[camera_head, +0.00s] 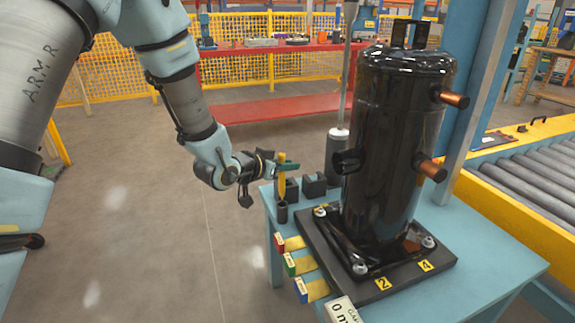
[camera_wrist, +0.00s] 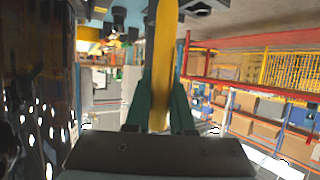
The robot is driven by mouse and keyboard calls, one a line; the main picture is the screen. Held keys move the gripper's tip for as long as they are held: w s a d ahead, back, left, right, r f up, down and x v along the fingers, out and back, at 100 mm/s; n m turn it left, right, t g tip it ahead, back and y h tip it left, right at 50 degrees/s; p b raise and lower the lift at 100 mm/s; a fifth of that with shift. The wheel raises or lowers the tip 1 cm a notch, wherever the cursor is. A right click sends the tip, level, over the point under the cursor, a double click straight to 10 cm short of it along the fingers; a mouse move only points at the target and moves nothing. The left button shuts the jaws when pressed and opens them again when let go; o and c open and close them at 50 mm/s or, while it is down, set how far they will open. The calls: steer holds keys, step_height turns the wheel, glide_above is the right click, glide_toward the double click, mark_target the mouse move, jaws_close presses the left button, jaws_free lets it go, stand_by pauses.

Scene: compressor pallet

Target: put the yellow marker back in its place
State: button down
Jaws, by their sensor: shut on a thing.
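My gripper (camera_head: 284,167) is shut on the yellow marker (camera_head: 282,184), with its teal fingers on either side of it. The marker is held roughly upright at the left back of the blue table. A small black cup-like holder (camera_head: 282,212) stands directly below the marker in the head view; I cannot tell whether the marker's lower end is above it or inside it.
A black compressor (camera_head: 395,150) on a black base plate stands close to the right of my gripper. Black blocks (camera_head: 314,186) sit beside the holder. Red, green and blue tagged pieces (camera_head: 302,264) lie along the left edge of the blue table (camera_head: 490,262). Floor to the left is clear.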

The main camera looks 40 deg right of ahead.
steer(key=shift+f+b, duration=2.75)
steer(key=shift+f, duration=0.75)
steer(key=c, duration=0.7)
jaws_free()
steer(key=p+v, duration=0.1)
steer(key=v, duration=1)
